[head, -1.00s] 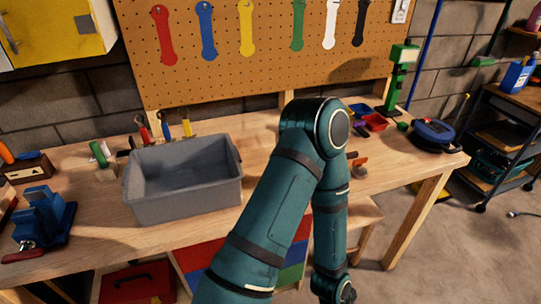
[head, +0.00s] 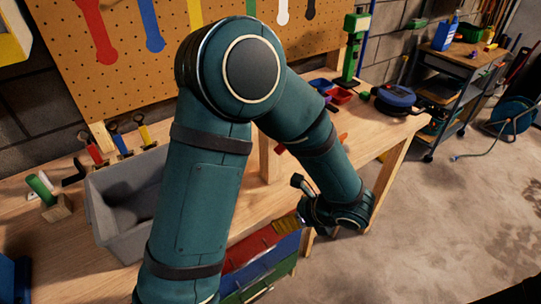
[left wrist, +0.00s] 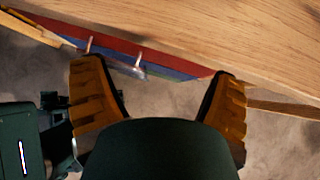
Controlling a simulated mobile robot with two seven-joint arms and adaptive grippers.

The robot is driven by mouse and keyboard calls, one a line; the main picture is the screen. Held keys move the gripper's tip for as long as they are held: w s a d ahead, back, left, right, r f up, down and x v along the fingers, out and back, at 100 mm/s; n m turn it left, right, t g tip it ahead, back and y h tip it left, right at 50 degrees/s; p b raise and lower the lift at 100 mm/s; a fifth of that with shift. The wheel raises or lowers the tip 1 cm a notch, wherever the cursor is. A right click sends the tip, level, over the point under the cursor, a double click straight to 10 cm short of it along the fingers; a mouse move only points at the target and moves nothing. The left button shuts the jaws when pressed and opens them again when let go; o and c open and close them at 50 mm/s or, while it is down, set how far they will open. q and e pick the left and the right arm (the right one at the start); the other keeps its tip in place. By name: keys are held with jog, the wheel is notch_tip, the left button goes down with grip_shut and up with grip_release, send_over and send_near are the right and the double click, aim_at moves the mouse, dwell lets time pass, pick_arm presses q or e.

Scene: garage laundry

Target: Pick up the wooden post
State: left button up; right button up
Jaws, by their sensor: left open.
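A light wooden post (head: 268,157) seems to stand upright on the workbench, just right of my left upper arm in the head view; the arm hides part of its surroundings. My left gripper (head: 284,229) is low at the bench's front edge, apart from the post. In the left wrist view its two orange fingers (left wrist: 160,78) are spread with nothing between them. That view shows the bench edge and the floor, and no post. My right gripper is not in view.
A grey bin (head: 120,195) stands on the workbench (head: 45,240), partly behind my arm. Coloured drawers (left wrist: 190,68) are under the bench edge.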

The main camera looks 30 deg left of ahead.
aim_at(276, 158)
pick_arm(q)
jog(key=w+a+r+m+t+y, duration=0.15)
jog(key=w+r+t+y, duration=0.3)
jog(key=r, duration=0.55)
jog(key=shift+m+g, duration=0.25)
jog(key=x, duration=0.4)
jog(key=w+b+x, duration=0.1)
jog(key=x, duration=0.3)
jog(key=shift+d, duration=0.1)
jog(key=shift+h, duration=0.25)
jog(key=shift+f+b+x, duration=0.2)
jog(key=shift+b+x, duration=0.6)
jog(key=shift+x, duration=1.85)
jog(key=shift+s, duration=0.15)
jog(key=c, duration=1.4)
